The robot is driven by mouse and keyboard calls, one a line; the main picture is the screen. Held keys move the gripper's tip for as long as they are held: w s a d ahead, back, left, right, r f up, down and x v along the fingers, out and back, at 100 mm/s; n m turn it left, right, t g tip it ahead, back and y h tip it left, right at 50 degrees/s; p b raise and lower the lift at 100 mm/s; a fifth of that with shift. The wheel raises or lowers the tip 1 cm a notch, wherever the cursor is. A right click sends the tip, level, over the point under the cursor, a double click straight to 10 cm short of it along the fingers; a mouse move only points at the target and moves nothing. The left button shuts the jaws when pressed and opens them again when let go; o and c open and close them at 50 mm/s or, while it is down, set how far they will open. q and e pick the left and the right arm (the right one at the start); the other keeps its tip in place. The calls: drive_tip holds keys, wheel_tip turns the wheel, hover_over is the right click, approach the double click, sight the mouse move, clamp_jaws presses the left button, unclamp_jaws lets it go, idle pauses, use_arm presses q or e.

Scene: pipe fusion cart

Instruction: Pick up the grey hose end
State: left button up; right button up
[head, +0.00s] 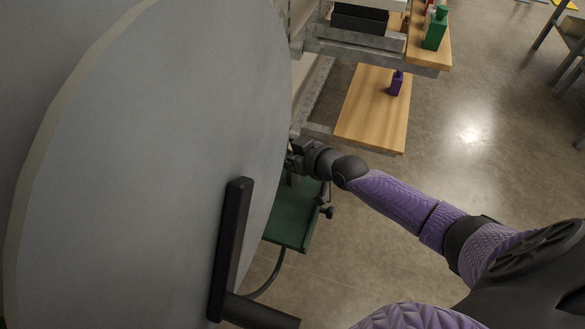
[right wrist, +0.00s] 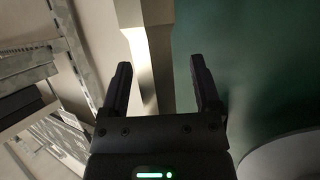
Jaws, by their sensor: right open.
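My right arm reaches to the cart's green panel (head: 291,215) in the head view. My right gripper (head: 296,150) is at the panel's far end, beside the large grey disc, which hides part of it. In the right wrist view the right gripper (right wrist: 160,85) is open, fingers apart. A pale bar (right wrist: 150,50) shows between and beyond the fingers; I cannot tell whether the fingers are around it or only in front of it. I cannot make out the grey hose end for certain in either view. My left gripper is not in view.
The large grey disc (head: 150,150) fills the left of the head view, with a black bar (head: 230,250) in front.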

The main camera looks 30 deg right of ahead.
clamp_jaws()
